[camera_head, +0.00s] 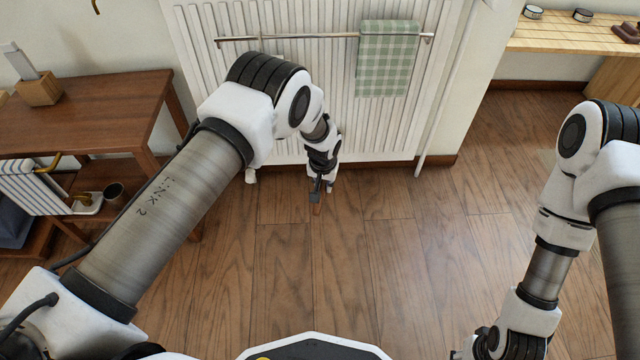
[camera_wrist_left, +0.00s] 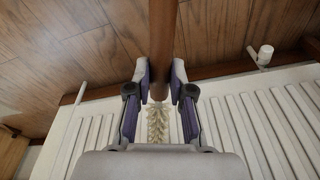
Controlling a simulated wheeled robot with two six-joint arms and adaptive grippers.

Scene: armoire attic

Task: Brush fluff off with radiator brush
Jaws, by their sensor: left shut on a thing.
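My left gripper (camera_head: 320,188) is low in front of the white ribbed radiator (camera_head: 270,20). In the left wrist view, the left gripper (camera_wrist_left: 161,82) is shut on the radiator brush (camera_wrist_left: 163,40) by its round brown wooden handle. The brush's pale bristles (camera_wrist_left: 157,124) show between the fingers, on the side toward the radiator (camera_wrist_left: 240,115). I cannot tell if they touch it. In the head view only a short brown end of the brush (camera_head: 317,208) shows below the gripper. No fluff can be made out. My right gripper (camera_head: 475,350) is partly cut off at the bottom edge.
A green checked towel (camera_head: 388,60) hangs on the rail (camera_head: 285,37) across the radiator. A light wooden bench (camera_head: 570,36) is at right. The middle floor is clear.

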